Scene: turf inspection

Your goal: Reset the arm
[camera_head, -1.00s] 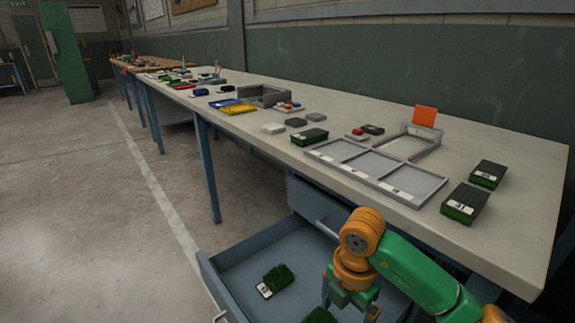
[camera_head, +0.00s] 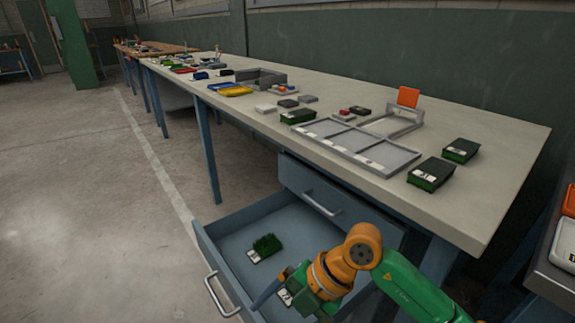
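My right arm comes in from the lower right, and its gripper (camera_head: 296,302) is low over the open drawer (camera_head: 225,238). Its fingers look spread apart, one to the left and one to the lower right. A turf sample with a white label (camera_head: 285,297) shows partly under and between them; the wrist hides most of it. I cannot tell whether the fingers touch it. Another green turf sample (camera_head: 266,245) with a white label lies in the drawer, further back and apart from the gripper. My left gripper is not in view.
The workbench (camera_head: 460,205) above the drawer holds a grey sectioned tray (camera_head: 380,168), two dark green turf blocks (camera_head: 432,173) at right, an orange panel (camera_head: 408,97) and a grey box (camera_head: 262,78). A closed drawer (camera_head: 325,190) sits behind the open one. Floor at left is clear.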

